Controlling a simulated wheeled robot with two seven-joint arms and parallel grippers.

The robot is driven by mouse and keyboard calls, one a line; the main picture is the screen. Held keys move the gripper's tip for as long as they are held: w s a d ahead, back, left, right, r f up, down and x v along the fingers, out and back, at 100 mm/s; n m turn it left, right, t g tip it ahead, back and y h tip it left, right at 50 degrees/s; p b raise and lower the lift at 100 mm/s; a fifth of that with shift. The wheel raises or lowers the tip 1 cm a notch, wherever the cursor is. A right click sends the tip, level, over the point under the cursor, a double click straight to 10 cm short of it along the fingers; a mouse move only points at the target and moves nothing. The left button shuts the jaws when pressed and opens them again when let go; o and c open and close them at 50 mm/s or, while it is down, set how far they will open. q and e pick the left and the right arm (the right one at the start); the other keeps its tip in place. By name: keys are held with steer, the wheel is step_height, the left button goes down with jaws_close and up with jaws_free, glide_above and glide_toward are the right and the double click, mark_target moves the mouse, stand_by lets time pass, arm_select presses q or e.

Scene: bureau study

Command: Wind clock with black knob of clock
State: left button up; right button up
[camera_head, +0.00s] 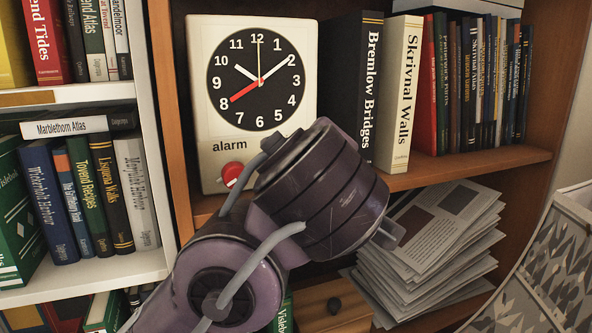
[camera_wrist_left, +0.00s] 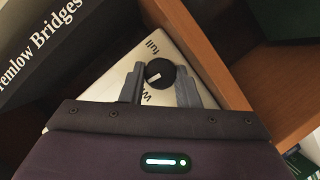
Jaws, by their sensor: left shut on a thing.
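The white alarm clock (camera_head: 203,121) stands upright on the shelf in the head view, with a black round dial and a red knob (camera_head: 232,174) at its lower front. Part of its white panel (camera_wrist_left: 118,78) shows in the left wrist view, with the word "full" and a partly covered word. The black knob (camera_wrist_left: 157,73) with a white mark sits on that panel. My left gripper (camera_wrist_left: 161,80) is shut on the black knob, one grey finger on each side. In the head view my left arm hides the knob and the fingers. My right gripper is not in view.
A thick black book (camera_head: 345,60) and a cream book (camera_head: 402,90) stand right of the clock. Below are a stack of papers (camera_head: 440,235) and a small wooden drawer (camera_head: 318,312). A white bookcase (camera_head: 150,130) full of books is at the left.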

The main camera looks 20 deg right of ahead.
arm_select(q)
steer(key=m+y+b, duration=0.1)
steer(key=m+y, duration=0.1)
steer(key=m, duration=0.1)
steer(key=shift+d+g, duration=0.15)
steer(key=shift+g, duration=0.25)
steer(key=shift+m, duration=0.3)
steer(key=o, duration=0.7)
steer(key=shift+r, duration=0.1)
